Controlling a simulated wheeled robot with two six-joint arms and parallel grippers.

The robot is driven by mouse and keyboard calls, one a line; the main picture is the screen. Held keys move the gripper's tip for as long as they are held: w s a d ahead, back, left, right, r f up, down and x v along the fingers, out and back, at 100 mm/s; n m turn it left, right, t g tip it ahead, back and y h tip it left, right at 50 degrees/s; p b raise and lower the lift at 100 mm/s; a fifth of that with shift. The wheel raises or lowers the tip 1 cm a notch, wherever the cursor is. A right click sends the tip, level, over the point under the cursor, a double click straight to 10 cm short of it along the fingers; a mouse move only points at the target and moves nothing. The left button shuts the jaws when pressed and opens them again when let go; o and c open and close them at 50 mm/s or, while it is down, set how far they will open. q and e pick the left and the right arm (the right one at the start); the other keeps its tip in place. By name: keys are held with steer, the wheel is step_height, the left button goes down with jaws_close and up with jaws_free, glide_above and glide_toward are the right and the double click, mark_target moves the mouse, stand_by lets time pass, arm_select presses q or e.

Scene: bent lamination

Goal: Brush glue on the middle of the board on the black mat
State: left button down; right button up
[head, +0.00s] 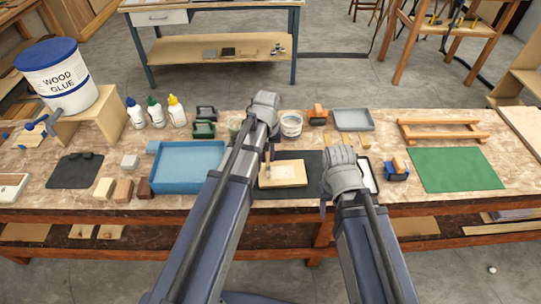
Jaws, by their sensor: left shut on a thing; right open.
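The black mat (314,163) lies at the middle of the bench. A pale wooden board (290,174) lies flat on it. My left gripper (268,147) is shut on a small brush (267,168), which points down over the left part of the board. I cannot tell whether its bristles touch the wood. No glue can be made out clearly on the board. A white glue pot (292,125) stands just behind the mat. My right gripper (324,206) is open and empty near the mat's right front corner; its wrist hides part of that area.
A blue tray (188,185) sits left of the mat, partly behind my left arm. A grey tray (353,119), orange-and-blue clamps (397,170) and a green mat (456,170) are to the right. Glue bottles (155,112) and a wood glue bucket (60,78) stand at the left.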

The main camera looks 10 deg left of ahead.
arm_select(q)
steer(key=shift+w+a, duration=0.15)
steer(key=shift+w, duration=0.35)
steer(key=shift+w+d+f, duration=0.1)
steer(key=shift+w+d, duration=0.15)
steer(key=shift+d, duration=0.6)
steer(key=shift+w+d, duration=0.25)
steer(key=shift+d, duration=0.55)
steer(key=shift+w+d, duration=0.3)
steer(key=shift+d, duration=0.5)
steer(key=shift+w+d, duration=0.25)
steer(key=shift+d, duration=0.55)
steer(key=shift+w+d, duration=0.3)
steer(key=shift+d, duration=0.5)
steer(key=shift+w+d, duration=0.25)
steer(key=shift+d, duration=0.5)
